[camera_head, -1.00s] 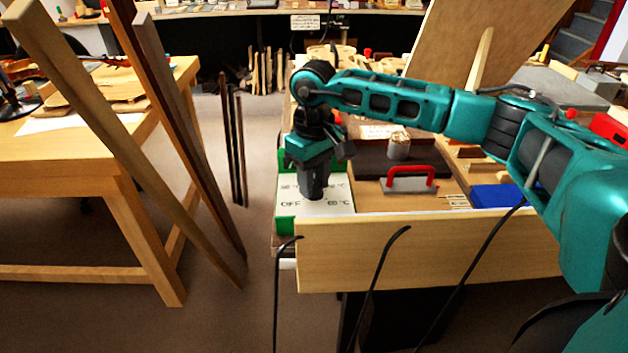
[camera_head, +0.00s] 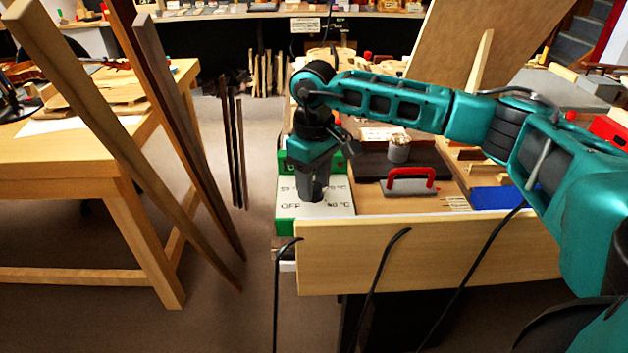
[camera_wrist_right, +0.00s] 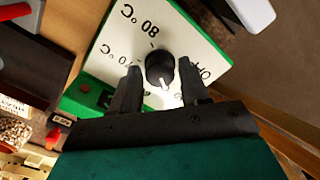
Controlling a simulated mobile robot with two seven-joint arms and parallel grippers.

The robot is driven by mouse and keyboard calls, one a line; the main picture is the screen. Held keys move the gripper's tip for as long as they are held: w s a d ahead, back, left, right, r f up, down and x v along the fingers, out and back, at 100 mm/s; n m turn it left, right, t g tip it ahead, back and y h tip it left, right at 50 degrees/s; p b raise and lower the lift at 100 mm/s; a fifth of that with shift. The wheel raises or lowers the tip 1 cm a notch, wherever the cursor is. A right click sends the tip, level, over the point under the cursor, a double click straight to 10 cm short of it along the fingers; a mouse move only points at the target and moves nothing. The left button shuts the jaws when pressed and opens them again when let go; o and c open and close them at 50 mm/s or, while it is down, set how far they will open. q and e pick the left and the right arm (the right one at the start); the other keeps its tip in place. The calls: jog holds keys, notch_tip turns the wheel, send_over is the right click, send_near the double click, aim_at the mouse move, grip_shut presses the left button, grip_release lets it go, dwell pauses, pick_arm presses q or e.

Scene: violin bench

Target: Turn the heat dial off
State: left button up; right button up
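The heat dial is a black round knob with a white pointer mark (camera_wrist_right: 160,68), on a white plate of a green-sided box. In the right wrist view the plate (camera_wrist_right: 205,45) reads 80 °C, 70 °C and OFF. The pointer faces down the picture, toward the gripper side; labels there are hidden. My right gripper (camera_wrist_right: 158,88) is open, one finger on each side of the knob's near part, with small gaps apparent. In the head view my right gripper (camera_head: 314,190) points down over the plate (camera_head: 335,208) and hides the knob. My left gripper is not in view.
A wooden board (camera_head: 430,245) stands along the bench front, beside the box. A grey block with a red handle (camera_head: 410,182) and a blue item (camera_head: 496,197) lie to the right. Wooden strips (camera_head: 185,130) lean left of the box, with floor between.

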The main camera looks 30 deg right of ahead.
aim_at(314, 186)
jog(key=shift+o, duration=1)
notch_tip(314, 186, up, 13)
jog(key=p, duration=0.2)
